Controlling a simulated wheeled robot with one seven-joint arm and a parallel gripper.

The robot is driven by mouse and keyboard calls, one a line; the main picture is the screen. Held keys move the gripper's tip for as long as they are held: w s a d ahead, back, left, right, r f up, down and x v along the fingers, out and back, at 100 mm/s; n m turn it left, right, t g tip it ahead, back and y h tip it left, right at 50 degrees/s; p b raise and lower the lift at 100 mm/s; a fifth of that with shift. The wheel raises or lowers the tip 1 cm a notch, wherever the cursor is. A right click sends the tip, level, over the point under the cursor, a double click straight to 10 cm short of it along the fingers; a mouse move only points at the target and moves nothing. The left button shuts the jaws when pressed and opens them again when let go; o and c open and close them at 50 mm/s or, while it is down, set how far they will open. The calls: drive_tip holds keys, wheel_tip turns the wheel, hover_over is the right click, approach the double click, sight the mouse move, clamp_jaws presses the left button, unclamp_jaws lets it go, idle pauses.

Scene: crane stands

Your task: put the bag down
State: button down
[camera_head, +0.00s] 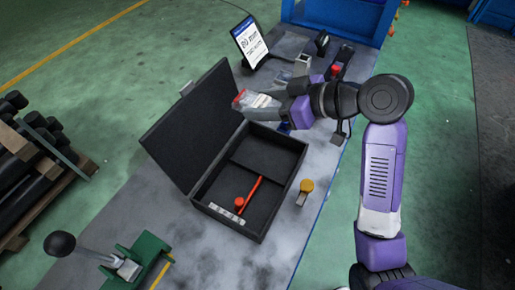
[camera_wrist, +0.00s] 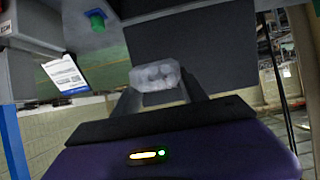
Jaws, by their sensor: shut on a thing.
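My gripper (camera_head: 276,104) is shut on a small clear plastic bag (camera_head: 249,99) with a red part and a white label. The gripper holds the bag above the back of an open black case, near its raised lid. In the wrist view the bag (camera_wrist: 157,75) shows pale between the two fingers (camera_wrist: 160,95), with several round shapes in it. The black case (camera_head: 281,186) stands open on the grey bench, its lid (camera_head: 190,128) tilted up to the left. In the case lie a red-orange tool (camera_head: 249,194) and a pale strip (camera_head: 226,214).
An orange-topped item (camera_head: 305,187) stands right of the case. A green device with a black-knobbed lever (camera_head: 120,262) is at the front left. A sign (camera_head: 249,42) and small items, one red-topped (camera_head: 335,71), stand at the back. Bare bench (camera_head: 200,260) lies in front.

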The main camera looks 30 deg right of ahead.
sight(262, 155)
wheel_tip(262, 155, down, 17)
drive_tip(key=shift+f+p, duration=0.15)
drive_tip(key=shift+p, duration=0.3)
drive_tip(key=c, duration=0.6)
unclamp_jaws()
drive_tip(key=shift+s+d, duration=0.1)
drive_tip(key=b+v, duration=0.1)
drive_tip(key=v, duration=1)
drive_tip(key=shift+s+d+r, duration=0.15)
drive_tip(key=shift+s+r, duration=0.05)
drive_tip(key=shift+s, duration=0.15)
